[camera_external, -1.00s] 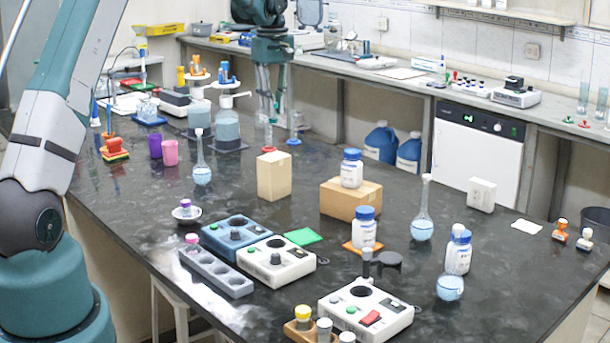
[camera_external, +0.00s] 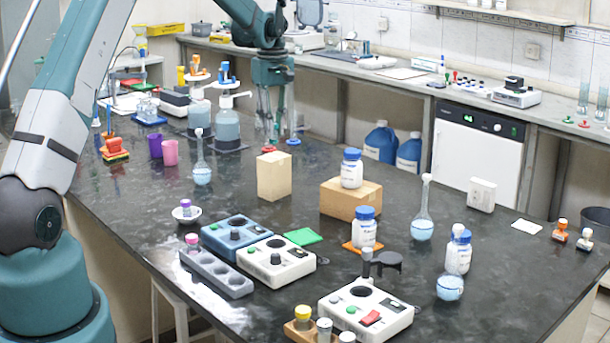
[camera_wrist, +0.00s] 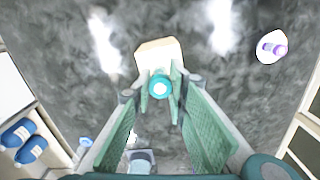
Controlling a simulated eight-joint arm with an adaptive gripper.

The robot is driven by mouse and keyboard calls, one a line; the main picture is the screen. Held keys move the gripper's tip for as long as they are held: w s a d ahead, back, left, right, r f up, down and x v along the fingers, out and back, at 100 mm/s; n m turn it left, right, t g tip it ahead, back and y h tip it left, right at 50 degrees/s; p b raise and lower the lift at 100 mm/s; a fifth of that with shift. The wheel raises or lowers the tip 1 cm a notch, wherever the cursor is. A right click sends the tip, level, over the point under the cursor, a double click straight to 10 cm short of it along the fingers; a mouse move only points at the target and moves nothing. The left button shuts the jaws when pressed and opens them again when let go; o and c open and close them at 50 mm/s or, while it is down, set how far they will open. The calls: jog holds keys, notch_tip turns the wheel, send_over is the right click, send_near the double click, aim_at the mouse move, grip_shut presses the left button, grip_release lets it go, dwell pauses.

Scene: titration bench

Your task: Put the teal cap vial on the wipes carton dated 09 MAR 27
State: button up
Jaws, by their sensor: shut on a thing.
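My gripper (camera_wrist: 160,92) is shut on the teal cap vial (camera_wrist: 159,87), seen from above with its round cap between the fingertips. In the external view my gripper (camera_external: 277,135) hangs over the bench behind a plain beige carton (camera_external: 274,177); the vial cannot be made out there. The beige carton (camera_wrist: 157,50) shows just beyond the vial in the wrist view. A brown carton (camera_external: 350,199) stands to its right with a blue-capped white bottle (camera_external: 352,168) on top. No date is readable on either carton, so I cannot tell which is dated 09 MAR 27.
A purple-capped vial (camera_external: 186,205) sits in a white dish (camera_external: 180,216) at front left. A round flask (camera_external: 201,172) stands left of the beige carton. Bottles and another flask (camera_external: 422,226) stand to the right. Bench around the beige carton is mostly clear.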

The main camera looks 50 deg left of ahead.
aim_at(274, 143)
jog(key=shift+f, duration=0.1)
jog(key=shift+f, duration=1.75)
jog(key=shift+f, duration=0.15)
jog(key=o, duration=0.9)
jog(key=shift+c, duration=0.2)
jog(key=shift+r, duration=0.2)
notch_tip(274, 143, up, 12)
jog(key=shift+f, duration=0.1)
